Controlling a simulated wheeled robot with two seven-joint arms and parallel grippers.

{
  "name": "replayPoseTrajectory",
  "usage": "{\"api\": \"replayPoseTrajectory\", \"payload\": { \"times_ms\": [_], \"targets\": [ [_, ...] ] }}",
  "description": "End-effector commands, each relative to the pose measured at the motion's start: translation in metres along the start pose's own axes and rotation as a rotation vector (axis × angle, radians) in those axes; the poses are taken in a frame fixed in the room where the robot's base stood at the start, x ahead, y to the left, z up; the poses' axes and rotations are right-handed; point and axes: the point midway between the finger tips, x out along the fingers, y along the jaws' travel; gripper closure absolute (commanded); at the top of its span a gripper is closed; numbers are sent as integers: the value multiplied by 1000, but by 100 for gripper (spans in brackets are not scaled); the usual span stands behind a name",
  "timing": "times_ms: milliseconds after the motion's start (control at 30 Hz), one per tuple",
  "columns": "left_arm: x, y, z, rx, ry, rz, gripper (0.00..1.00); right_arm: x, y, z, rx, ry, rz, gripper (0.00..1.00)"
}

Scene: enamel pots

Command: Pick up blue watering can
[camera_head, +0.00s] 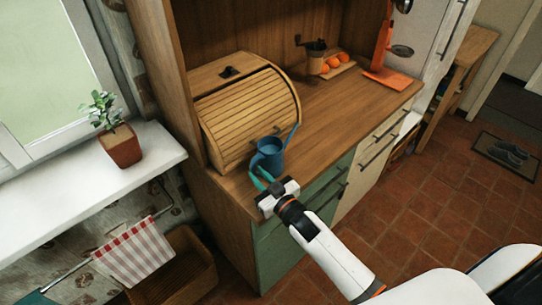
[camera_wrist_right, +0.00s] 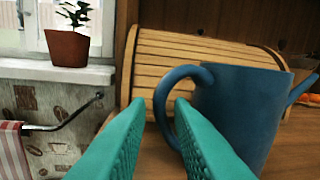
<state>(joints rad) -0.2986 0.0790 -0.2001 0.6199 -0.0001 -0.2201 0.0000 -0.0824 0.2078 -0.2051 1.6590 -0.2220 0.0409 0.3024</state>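The blue watering can (camera_head: 268,155) stands upright on the wooden counter, in front of the roll-top bread box. Its spout points right and its handle faces my right gripper. In the right wrist view the can (camera_wrist_right: 245,110) fills the right side, with its looped handle (camera_wrist_right: 163,95) on the left. My right gripper (camera_head: 260,175) is open, its teal fingertips at the near side of the can. In the wrist view, the handle's outer curve shows between the fingertips (camera_wrist_right: 160,104), and the right finger hides part of it. I cannot tell whether they touch. My left gripper is not in view.
The wooden bread box (camera_head: 248,108) stands close behind the can. A coffee grinder (camera_head: 315,57), oranges on a board (camera_head: 335,66) and an orange scale (camera_head: 386,70) are farther right. The counter (camera_head: 335,108) between is clear. A potted plant (camera_head: 120,145) sits on the windowsill at left.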

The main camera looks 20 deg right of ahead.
Motion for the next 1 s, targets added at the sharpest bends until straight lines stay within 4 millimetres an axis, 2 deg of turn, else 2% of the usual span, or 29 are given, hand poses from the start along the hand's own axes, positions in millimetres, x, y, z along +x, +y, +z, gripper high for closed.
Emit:
{"api": "replayPoseTrajectory", "payload": {
  "times_ms": [167,500,800,933,1000],
  "targets": [
    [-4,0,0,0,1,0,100,12,0,1,1,0,0,80],
    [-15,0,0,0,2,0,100,54,-1,0,2,1,-1,80],
    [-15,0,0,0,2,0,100,57,-1,-2,1,1,-1,80],
    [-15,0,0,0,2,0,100,57,-1,-1,1,1,-1,100],
    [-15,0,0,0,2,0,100,57,-1,-2,1,1,-1,100]
  ]
}}
